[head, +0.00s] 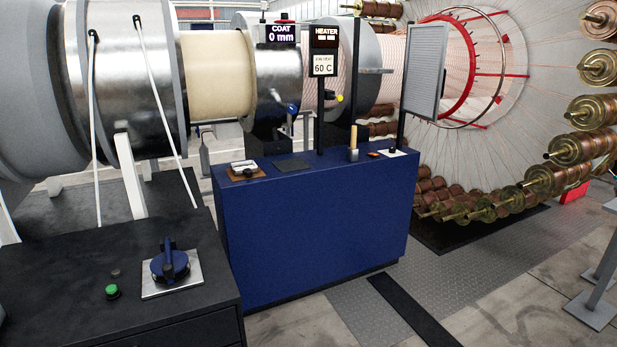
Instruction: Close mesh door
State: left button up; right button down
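A light grey framed panel (426,78), which looks like the mesh door, stands at upper centre right in the head view. It is upright and seen at an angle, next to a dark post, in front of the red ring (462,68). Its fine surface is too small to make out clearly, and I cannot tell where its hinge or latch is. Neither of my grippers shows in this view.
A blue cabinet (315,225) stands in front of the panel, with small items on top. A dark console (120,285) with a blue rotary handle (170,263) is at lower left. Copper spools (553,178) line the right. Floor plating (460,260) right of the cabinet is clear.

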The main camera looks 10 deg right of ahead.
aim_at(424, 86)
jog(key=i+l+z, duration=0.15)
jog(key=i+z, duration=0.95)
jog(key=z, duration=0.2)
jog(key=i+l+u, duration=0.1)
jog(key=i, duration=0.35)
jog(key=i+l, duration=0.2)
jog(key=i, duration=0.25)
jog(key=u, duration=0.05)
